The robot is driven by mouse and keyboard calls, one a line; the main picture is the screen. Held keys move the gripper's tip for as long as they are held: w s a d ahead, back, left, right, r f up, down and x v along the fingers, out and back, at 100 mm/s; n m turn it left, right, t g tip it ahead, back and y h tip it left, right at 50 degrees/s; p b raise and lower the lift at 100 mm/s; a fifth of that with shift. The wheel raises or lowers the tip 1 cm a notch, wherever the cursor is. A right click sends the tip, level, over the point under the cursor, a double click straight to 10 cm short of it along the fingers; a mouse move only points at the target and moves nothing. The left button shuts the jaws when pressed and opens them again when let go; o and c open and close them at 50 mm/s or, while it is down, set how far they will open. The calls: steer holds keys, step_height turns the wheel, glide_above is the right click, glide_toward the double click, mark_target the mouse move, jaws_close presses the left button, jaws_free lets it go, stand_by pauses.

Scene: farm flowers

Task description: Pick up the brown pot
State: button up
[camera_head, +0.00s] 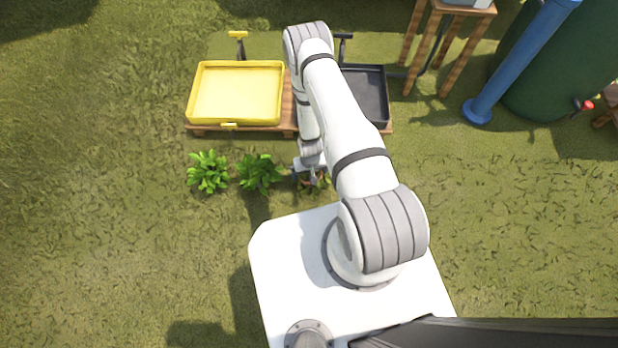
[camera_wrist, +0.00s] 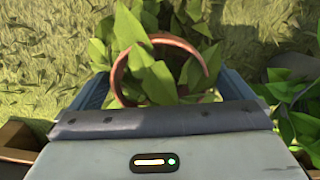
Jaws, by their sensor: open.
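The brown pot (camera_wrist: 208,66) shows in the wrist view as a round reddish-brown rim with green leaves spilling over it. It lies between the two blue fingers of my gripper (camera_wrist: 172,92), which are spread apart on either side of it. Leaves hide much of the pot, and I cannot tell whether the fingers touch it. In the head view my gripper (camera_head: 311,178) is low in front of the pallet, and my arm and gripper hide most of the pot and its plant.
Two leafy green plants (camera_head: 208,172) (camera_head: 259,173) stand to the left of my gripper. A yellow tray (camera_head: 237,121) and a black tray (camera_head: 370,97) sit on a wooden pallet (camera_head: 262,128) behind. A blue post (camera_head: 520,62) and wooden stand (camera_head: 412,35) are at upper right. Grass at left is clear.

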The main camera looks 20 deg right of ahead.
steer(key=c, duration=1.2)
